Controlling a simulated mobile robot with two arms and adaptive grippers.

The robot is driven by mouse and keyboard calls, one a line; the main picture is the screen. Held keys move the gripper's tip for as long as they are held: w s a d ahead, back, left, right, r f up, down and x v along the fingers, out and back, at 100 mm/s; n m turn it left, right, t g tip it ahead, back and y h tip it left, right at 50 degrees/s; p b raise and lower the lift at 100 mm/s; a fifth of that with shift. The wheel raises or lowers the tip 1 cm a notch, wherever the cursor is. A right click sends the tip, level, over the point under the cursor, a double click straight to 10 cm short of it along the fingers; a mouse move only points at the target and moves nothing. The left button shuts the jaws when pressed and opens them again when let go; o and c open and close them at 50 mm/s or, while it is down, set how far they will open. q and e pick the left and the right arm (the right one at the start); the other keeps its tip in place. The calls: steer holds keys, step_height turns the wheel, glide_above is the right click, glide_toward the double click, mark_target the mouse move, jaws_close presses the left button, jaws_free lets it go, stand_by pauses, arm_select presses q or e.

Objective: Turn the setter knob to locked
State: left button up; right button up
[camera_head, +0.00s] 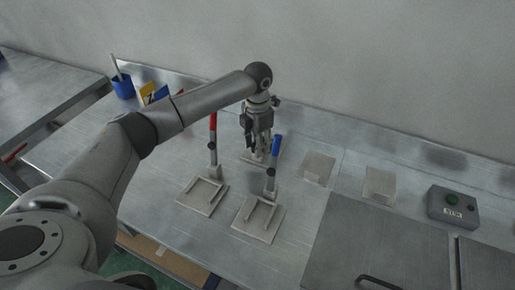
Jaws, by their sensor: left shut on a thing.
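My left gripper (259,152) points down at the back of the steel table, behind the two levers. It is shut on the setter knob, a small part largely hidden by the fingers. The knob stands on a pale square base plate (246,158), which is partly covered by the gripper. I cannot read the knob's turn position. My right gripper is not in view.
A red-handled lever (213,130) and a blue-handled lever (275,150) stand upright close in front of my gripper, by two square frames (202,195) (257,217). A blue cup (123,88) stands back left.

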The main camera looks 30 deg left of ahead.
arm_select(q)
steer(key=shift+r+m+b, duration=0.1)
steer(key=shift+m+b, duration=0.75)
steer(key=shift+m, duration=0.65)
steer(key=shift+w, duration=0.1)
steer(key=o, duration=1)
steer(key=shift+o, duration=0.2)
step_height(320, 180, up, 12)
